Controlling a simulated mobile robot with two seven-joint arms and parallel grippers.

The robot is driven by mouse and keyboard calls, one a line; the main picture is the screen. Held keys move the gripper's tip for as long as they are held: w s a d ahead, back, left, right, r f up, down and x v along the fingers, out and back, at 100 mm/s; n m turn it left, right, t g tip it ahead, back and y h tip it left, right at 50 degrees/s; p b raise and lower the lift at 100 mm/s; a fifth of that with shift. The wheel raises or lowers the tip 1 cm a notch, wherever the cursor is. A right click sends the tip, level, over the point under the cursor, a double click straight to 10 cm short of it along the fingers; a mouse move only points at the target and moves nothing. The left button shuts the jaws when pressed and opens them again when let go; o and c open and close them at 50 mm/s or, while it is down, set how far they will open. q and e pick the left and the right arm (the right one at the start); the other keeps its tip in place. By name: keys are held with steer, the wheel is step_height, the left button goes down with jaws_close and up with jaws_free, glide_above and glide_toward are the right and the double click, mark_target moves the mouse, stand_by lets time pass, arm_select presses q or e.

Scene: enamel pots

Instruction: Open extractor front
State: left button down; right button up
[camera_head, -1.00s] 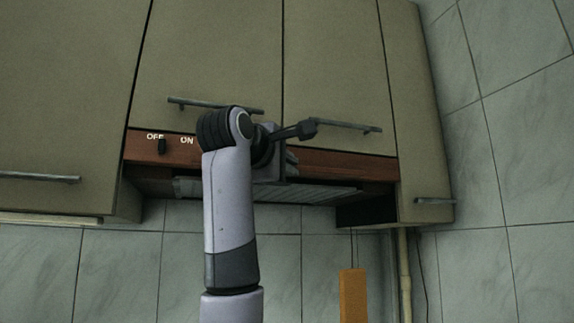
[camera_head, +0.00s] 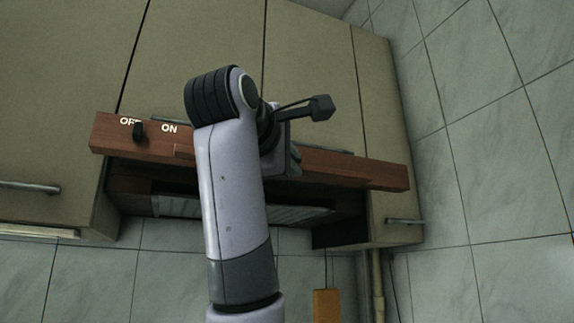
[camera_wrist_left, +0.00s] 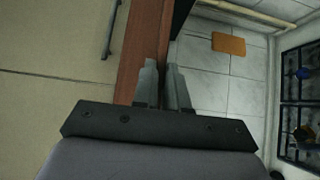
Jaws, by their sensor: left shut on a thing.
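The extractor front (camera_head: 355,171) is a long brown wooden panel with a black switch (camera_head: 138,130) between OFF and ON marks at its left end. It stands out from the cabinet faces, with a dark gap and the hood's pale underside (camera_head: 300,212) below it. My left gripper (camera_head: 284,160) is at the middle of the panel, partly hidden behind my own wrist. In the left wrist view the grey fingers (camera_wrist_left: 164,82) are close together at the edge of the brown panel (camera_wrist_left: 143,40), shut on it. My right gripper is in neither view.
Beige cabinet doors (camera_head: 310,60) with bar handles are above and beside the hood. A tiled wall (camera_head: 490,150) bounds the right. An orange board (camera_head: 327,305) hangs below. The wrist view shows a stove (camera_wrist_left: 300,100) at the far right.

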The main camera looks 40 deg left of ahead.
arm_select(q)
steer(key=c, duration=1.2)
jaws_free()
steer(key=shift+a, duration=0.1)
steer(key=shift+o, duration=0.2)
steer(key=b+v, duration=0.2)
steer(key=v, duration=0.5)
